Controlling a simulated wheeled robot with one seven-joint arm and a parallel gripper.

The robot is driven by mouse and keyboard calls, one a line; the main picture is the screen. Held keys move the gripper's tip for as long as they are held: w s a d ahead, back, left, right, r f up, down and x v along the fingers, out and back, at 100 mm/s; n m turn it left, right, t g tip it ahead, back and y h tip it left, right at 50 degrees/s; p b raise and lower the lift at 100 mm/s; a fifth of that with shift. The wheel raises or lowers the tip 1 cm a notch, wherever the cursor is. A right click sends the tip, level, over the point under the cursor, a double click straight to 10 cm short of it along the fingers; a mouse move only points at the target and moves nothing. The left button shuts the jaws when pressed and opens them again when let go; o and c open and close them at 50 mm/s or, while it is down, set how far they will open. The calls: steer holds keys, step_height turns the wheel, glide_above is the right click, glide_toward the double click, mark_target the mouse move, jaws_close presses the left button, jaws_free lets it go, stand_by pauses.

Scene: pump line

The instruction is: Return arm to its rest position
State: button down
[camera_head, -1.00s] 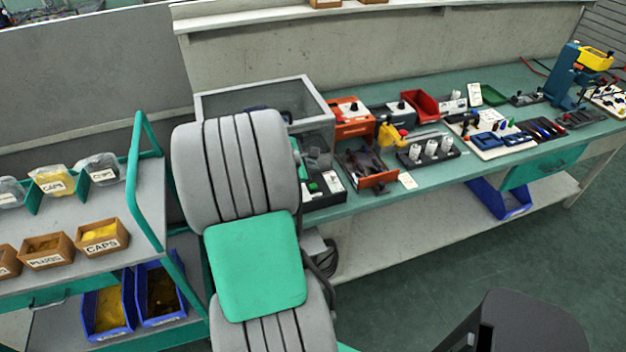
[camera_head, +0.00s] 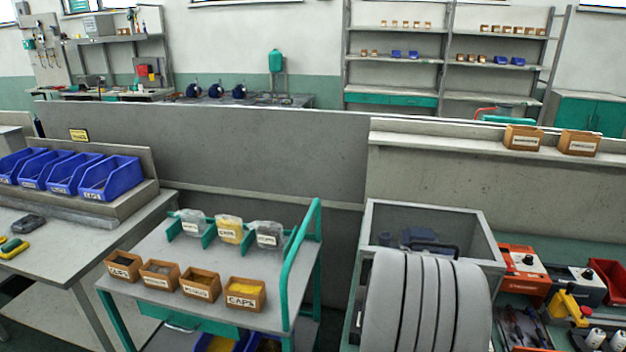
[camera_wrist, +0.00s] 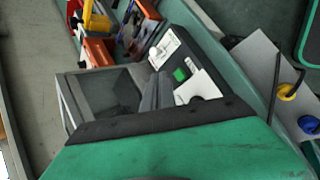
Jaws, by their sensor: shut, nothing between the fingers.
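A grey ribbed link of my own arm (camera_head: 428,305) stands at the bottom right of the head view, in front of the clear-walled box. The rest of the arm is below the picture. In the wrist view, my green and black wrist housing fills the bottom. My gripper (camera_wrist: 158,92) shows just beyond it as two dark grey fingers close together, shut and empty. It appears in front of the grey-framed box (camera_wrist: 100,98) and beside a black and white device with a green button (camera_wrist: 181,74). Whether it touches either cannot be told.
The grey-framed box (camera_head: 485,222) stands on the bench close behind my arm. A trolley (camera_head: 215,255) with labelled boxes is to the left. A table (camera_head: 40,240) with blue bins is at far left. Orange and red items crowd the bench at right.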

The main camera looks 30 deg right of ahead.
steer(key=a+f+m+y, duration=0.35)
steer(key=a+m, duration=0.25)
steer(key=a, duration=0.4)
steer(key=a+f+m+y, duration=0.3)
steer(key=a+m+y, duration=0.15)
steer(key=a, duration=0.55)
steer(key=w+a+r+n+t, duration=0.1)
steer(key=w+a+r+n, duration=0.1)
steer(key=a, duration=0.7)
steer(key=w+a+r+n+t, duration=0.2)
steer(key=w+a+r+n, duration=0.1)
steer(key=a+r, duration=0.4)
steer(key=w+a+r+n+t, duration=0.2)
steer(key=w+a+r, duration=0.3)
steer(key=a, duration=0.6)
steer(key=shift+r+n, duration=0.25)
steer(key=shift+n, duration=0.5)
steer(key=shift+d, duration=0.2)
